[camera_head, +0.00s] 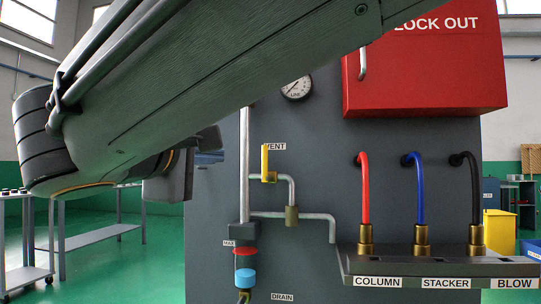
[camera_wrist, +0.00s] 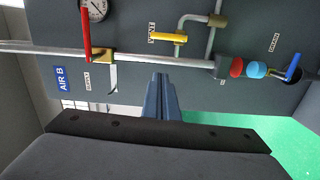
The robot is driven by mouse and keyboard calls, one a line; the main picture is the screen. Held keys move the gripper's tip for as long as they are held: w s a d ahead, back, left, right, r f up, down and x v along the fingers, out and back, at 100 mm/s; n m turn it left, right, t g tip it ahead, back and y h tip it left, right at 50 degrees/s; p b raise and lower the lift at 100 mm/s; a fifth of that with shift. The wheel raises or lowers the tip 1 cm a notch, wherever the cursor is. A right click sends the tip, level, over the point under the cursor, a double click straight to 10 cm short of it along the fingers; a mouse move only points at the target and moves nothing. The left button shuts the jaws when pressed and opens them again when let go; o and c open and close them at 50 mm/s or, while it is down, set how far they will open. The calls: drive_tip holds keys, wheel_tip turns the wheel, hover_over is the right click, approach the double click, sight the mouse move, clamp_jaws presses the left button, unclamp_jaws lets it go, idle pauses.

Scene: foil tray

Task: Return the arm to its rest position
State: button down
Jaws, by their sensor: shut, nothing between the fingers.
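My arm crosses the upper left of the head view, in front of a grey panel (camera_head: 320,170). Its large grey links slope from the upper right down to the left. My gripper (camera_wrist: 159,78) shows in the wrist view as two blue-grey fingers, closed together and empty, pointing at the panel. The fingers appear just below the pipe with the yellow vent handle (camera_wrist: 167,38). In the head view the wrist is mostly hidden behind the arm, and the fingers cannot be made out clearly.
A red lock-out box (camera_head: 425,65), a gauge (camera_head: 296,88) and a vent valve (camera_head: 265,163) are on the panel. Red (camera_head: 365,190), blue (camera_head: 419,190) and black (camera_head: 475,190) hoses rise from a labelled shelf (camera_head: 440,268). A grey bench (camera_head: 95,236) stands left; green floor is open beside it.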

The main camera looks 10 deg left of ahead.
idle(0.4)
drive_tip(key=d+f+m+g+h, duration=0.35)
drive_tip(key=d+f+g, duration=0.65)
drive_tip(key=d+f, duration=1.15)
drive_tip(key=s+d+f+m+g+y, duration=0.3)
drive_tip(key=s+f+m+g, duration=0.15)
drive_tip(key=s+f, duration=0.35)
drive_tip(key=s+d+f+m+g+y, duration=0.35)
drive_tip(key=s+f+m, duration=0.2)
drive_tip(key=f, duration=0.45)
drive_tip(key=d+r+m+h+p, duration=0.1)
drive_tip(key=d+r+m+p, duration=0.2)
drive_tip(key=d+r+p, duration=0.6)
drive_tip(key=r+p, duration=0.1)
drive_tip(key=p, duration=0.9)
drive_tip(key=shift+s+r+p, duration=0.2)
drive_tip(key=shift+r+p, duration=0.2)
drive_tip(key=shift+a, duration=0.1)
